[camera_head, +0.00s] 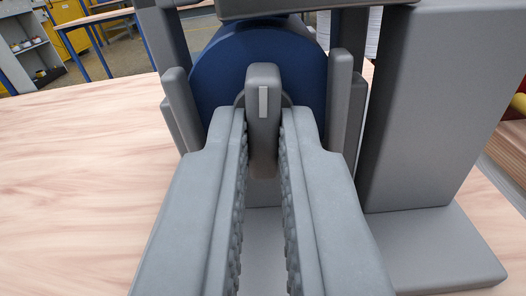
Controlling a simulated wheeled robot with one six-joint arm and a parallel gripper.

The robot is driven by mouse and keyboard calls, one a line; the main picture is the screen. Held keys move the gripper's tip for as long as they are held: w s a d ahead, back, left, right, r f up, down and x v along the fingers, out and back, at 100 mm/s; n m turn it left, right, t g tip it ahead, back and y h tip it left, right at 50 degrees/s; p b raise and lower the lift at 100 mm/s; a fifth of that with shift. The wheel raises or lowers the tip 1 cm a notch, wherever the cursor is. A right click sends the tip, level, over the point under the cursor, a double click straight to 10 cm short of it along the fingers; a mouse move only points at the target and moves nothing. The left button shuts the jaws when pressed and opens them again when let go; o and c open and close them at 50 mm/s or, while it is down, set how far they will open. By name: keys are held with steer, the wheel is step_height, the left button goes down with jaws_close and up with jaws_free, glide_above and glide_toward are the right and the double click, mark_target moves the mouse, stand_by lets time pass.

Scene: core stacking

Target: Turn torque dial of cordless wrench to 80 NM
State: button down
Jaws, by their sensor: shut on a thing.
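The torque dial is a grey knob (263,105) with a light pointer mark, standing upright in front of a round dark blue face (215,80). My gripper (264,130) reaches forward from the bottom of the view, and its two grey fingers are shut on the knob, one on each side. The light mark points straight up. The blue body is held in a grey stand (415,110) with upright posts on both sides. The fingers hide the lower part of the dial and the blue face. I cannot read any torque numbers.
A light wooden table (80,180) is bare on the left. The stand's grey foot (440,250) takes up the right side. Red and yellow items (520,100) show at the far right edge. Shelves (28,45) and blue-legged tables stand in the background.

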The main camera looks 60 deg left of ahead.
steer(key=m, duration=0.3)
steer(key=shift+m, duration=2.2)
steer(key=c, duration=1.8)
jaws_free()
steer(key=v, duration=1.7)
steer(key=shift+s+d, duration=0.15)
steer(key=shift+s, duration=0.05)
